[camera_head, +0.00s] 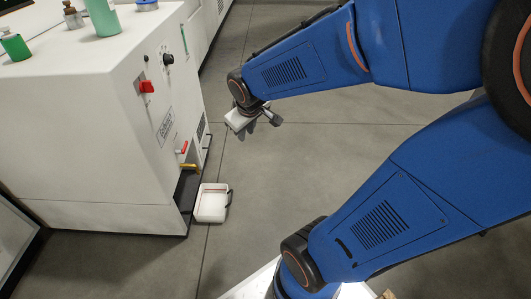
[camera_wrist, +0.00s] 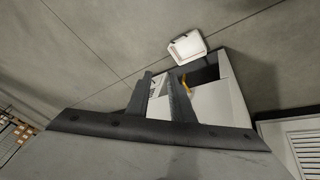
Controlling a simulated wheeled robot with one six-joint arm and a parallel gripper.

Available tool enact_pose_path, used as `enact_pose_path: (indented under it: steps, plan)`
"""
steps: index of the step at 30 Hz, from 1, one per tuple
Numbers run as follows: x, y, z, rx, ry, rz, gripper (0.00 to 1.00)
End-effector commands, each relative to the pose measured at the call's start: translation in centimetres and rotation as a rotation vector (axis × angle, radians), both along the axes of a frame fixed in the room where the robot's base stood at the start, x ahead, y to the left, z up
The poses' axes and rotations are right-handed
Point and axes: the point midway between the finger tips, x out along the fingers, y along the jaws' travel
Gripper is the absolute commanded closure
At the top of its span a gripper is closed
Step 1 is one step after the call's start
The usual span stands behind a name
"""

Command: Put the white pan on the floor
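The white pan (camera_head: 211,205) is a shallow, empty-looking rectangular tray with a dark handle on its right side. It appears to rest on the floor against the machine's lower corner, just outside a dark recess (camera_head: 187,190). The wrist view shows the pan (camera_wrist: 187,47) beyond my fingers, up and to the right. My gripper (camera_head: 264,119) hangs in the air above and to the right of the pan, apart from it. In the wrist view my gripper (camera_wrist: 162,76) has its two dark fingers spread, with nothing between them.
The white machine (camera_head: 80,130) fills the left, with a red knob (camera_head: 147,86), a red-handled valve (camera_head: 182,148) and a yellow part (camera_head: 190,168) above the recess. Bottles, including a green one (camera_head: 103,18), stand on top. Grey floor (camera_head: 330,150) right of the pan is clear.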

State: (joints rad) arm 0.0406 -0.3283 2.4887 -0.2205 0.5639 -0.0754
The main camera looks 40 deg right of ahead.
Motion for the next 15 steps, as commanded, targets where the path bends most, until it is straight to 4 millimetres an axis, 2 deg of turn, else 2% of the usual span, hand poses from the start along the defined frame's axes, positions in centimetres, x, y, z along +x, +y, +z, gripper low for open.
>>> enact_pose_path:
  steps: [1, 6, 15]
  plan:
    - [-1.2, 0.3, 1.0, 0.011, -0.008, -0.015, 0.79]
    - [-5.5, 1.3, 3.2, 0.06, -0.013, -0.064, 0.79]
    - [-13.1, 3.4, 5.9, 0.157, -0.013, -0.128, 0.79]
